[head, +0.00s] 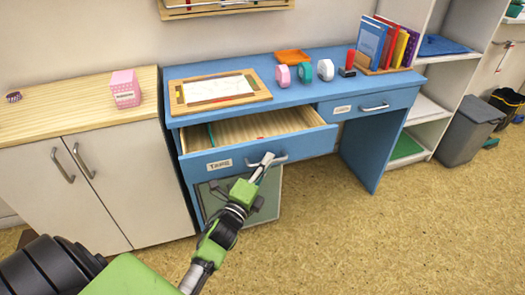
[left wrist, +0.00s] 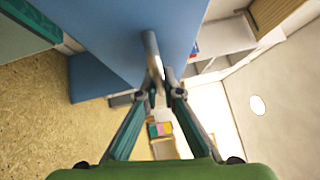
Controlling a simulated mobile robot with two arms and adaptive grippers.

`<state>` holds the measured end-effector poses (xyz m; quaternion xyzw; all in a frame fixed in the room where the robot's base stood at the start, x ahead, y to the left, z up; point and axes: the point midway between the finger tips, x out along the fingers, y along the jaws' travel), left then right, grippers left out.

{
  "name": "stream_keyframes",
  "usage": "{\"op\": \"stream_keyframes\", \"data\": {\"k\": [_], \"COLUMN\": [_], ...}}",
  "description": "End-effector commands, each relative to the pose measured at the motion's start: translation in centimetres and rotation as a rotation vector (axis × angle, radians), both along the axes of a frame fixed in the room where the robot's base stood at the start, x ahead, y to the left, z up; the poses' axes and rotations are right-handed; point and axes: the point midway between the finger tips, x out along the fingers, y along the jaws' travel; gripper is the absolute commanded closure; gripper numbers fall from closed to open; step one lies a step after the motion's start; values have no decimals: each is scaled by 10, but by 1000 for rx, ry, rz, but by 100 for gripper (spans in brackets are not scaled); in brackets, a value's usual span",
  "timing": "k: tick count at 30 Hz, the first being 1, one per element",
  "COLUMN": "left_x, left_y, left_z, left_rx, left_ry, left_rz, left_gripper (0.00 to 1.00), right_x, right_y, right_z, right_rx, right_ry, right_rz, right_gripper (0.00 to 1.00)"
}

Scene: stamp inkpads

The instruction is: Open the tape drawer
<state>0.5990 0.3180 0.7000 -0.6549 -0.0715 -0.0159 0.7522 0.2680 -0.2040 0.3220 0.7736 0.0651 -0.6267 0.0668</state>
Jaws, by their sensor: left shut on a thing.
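The tape drawer (head: 207,155) of the blue desk is pulled out, and its wooden inside shows in the head view. Its blue front carries a white label reading TAPE (head: 220,164) and a metal bar handle (head: 277,160). My left gripper (head: 262,170) is shut on this handle from the front. In the left wrist view the fingers (left wrist: 163,97) close around the handle (left wrist: 152,55), with the blue drawer front (left wrist: 110,40) beside it. A few small items lie inside the drawer, too small to name. My right gripper is in neither view.
The blue desk top (head: 290,95) holds a framed board (head: 218,91), several tape rolls and books. A second drawer (head: 365,105) at the right is closed. A white cabinet (head: 110,180) stands at the left. Open floor (head: 330,245) lies in front.

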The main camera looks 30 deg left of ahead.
Motion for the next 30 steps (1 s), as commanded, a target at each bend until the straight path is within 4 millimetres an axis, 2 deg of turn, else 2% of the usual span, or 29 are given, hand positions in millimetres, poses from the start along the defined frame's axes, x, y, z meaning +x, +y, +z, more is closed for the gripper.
{"op": "stream_keyframes", "data": {"k": [6,17,18,19,30], "left_x": [-10,-10,-10,-10,-13], "left_y": [-10,-11,-11,-11,-12], "left_z": [0,-1,-1,-1,-1], "left_rx": [0,0,0,0,0], "left_ry": [1,1,1,1,1], "left_rz": [1,0,0,0,0], "left_gripper": [100,100,88,85,85], "right_x": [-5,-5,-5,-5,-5], "right_y": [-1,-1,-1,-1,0], "right_z": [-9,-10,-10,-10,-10], "right_rx": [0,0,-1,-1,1], "right_ry": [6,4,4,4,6], "right_rz": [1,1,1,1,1], "right_gripper": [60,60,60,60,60]}}
